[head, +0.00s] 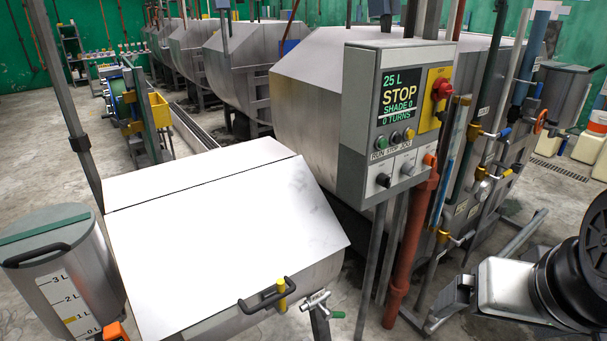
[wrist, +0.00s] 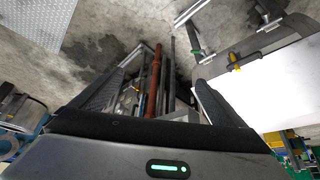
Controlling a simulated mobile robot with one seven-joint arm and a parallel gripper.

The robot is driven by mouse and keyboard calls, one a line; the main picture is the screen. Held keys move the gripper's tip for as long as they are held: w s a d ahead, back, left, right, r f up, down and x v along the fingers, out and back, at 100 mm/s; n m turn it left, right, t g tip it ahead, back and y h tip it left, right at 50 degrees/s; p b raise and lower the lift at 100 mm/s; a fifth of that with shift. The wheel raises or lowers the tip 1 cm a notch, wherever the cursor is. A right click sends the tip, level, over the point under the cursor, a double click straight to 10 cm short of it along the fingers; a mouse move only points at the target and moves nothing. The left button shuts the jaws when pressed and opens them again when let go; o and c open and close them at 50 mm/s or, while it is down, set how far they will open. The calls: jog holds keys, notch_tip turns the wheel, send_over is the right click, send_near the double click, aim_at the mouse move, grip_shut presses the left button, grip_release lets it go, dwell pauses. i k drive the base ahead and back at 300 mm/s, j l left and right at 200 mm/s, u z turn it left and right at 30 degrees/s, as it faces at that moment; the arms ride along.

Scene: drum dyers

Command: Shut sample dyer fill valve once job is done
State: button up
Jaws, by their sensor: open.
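The small dyer in front has a closed, bright lid (head: 215,225) with a black handle (head: 262,300) and a yellow latch (head: 282,294). A small valve with a green handle (head: 336,314) sits at its front right corner; its green handle also shows in the wrist view (wrist: 197,52). I cannot tell which is the fill valve. The control panel (head: 398,100) reads 25 L, STOP, SHADE 0, 0 TURNS. My gripper (head: 445,308) is open and empty, low at right, apart from the valves.
A red-brown pipe (head: 407,245) stands below the panel, between the small dyer and my gripper. A lidded measuring tank (head: 60,265) stands at left. Large steel dyers (head: 300,85) line the back. Bare concrete floor (head: 40,140) is open at left.

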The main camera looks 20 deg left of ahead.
aim_at(328, 314)
jog(key=u, duration=1.05)
jog(key=k+u, duration=0.1)
jog(key=u, duration=0.3)
jog(key=j+u, duration=0.15)
jog(key=u, duration=0.25)
jog(key=k+j+u, duration=0.15)
jog(key=u, duration=0.25)
jog(key=k, duration=0.15)
jog(key=l, duration=2)
jog(key=k, duration=0.05)
